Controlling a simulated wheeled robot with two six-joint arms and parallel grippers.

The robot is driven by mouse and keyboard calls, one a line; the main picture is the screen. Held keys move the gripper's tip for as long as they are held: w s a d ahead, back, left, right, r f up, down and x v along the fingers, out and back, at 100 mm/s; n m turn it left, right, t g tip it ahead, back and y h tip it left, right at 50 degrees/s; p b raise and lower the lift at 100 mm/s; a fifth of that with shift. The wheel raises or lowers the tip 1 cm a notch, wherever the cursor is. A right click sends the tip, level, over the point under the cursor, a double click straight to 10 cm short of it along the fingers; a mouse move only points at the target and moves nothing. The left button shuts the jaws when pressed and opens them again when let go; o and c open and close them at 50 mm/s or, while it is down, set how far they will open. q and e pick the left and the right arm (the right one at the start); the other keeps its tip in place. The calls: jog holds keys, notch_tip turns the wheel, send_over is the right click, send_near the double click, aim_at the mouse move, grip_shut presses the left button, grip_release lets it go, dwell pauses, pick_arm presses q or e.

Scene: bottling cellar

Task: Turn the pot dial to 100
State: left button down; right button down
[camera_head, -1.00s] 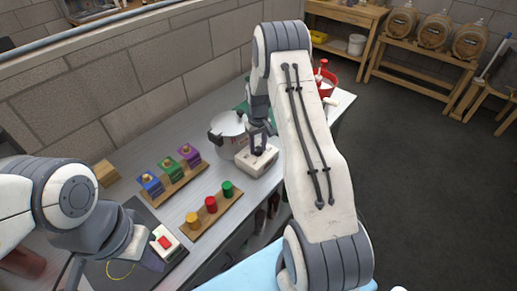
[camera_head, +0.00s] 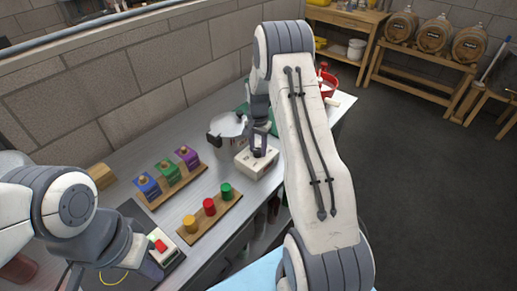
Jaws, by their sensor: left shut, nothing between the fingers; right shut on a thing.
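A silver pot (camera_head: 228,127) with dark handles stands on the metal bench. A white box (camera_head: 248,163) stands in front of it, with a dark dial on its top. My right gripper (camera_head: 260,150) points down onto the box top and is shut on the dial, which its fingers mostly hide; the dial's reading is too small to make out. My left gripper (camera_head: 153,268) is shut and empty at the lower left, beside a small pale box with a red button (camera_head: 160,246).
Blue, green and purple blocks stand on a wooden rack (camera_head: 178,187). Yellow, red and green knobs stand on a wooden board (camera_head: 212,218) near the bench's front edge. My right arm hides part of the bench.

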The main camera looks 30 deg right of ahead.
aim_at(258, 150)
jog(key=shift+w+m, duration=0.15)
jog(key=shift+m, duration=1.45)
jog(key=shift+r, duration=0.1)
jog(key=shift+c, duration=2.2)
grip_release()
notch_tip(258, 150, up, 10)
jog(key=b, duration=0.2)
jog(key=shift+r+b, duration=0.2)
jog(key=shift+b, duration=0.2)
